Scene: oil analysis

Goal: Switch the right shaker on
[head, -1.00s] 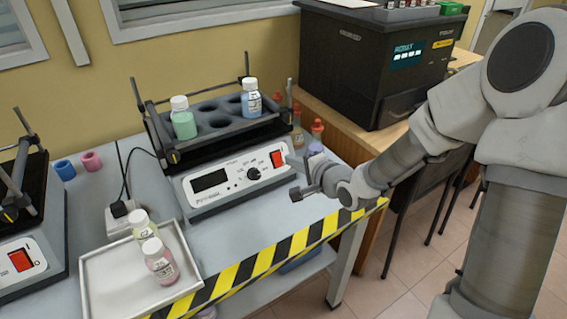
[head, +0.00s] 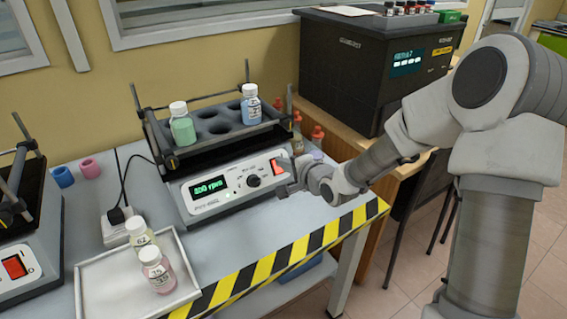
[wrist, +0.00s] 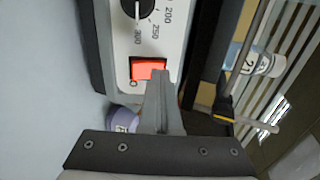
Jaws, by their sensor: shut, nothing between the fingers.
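The right shaker (head: 207,208) stands on the bench with its display (head: 210,187) lit green, reading what looks like 200 rpm. Its red rocker switch (head: 279,167) is at the right end of the front panel, and the switch shows bright red in the wrist view (wrist: 148,68). The knob (wrist: 137,5) is beside it. My gripper (head: 288,180) is shut and empty, its tips (wrist: 158,75) at the switch's edge. I cannot tell if they touch it. A green bottle (head: 182,124) and a blue bottle (head: 251,104) sit in the shaker's rack.
The left shaker (head: 30,255) has its own red switch (head: 14,267). A white tray (head: 105,293) with two bottles is in front. A black analyser (head: 370,70) stands behind right. Striped tape (head: 285,258) marks the bench edge.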

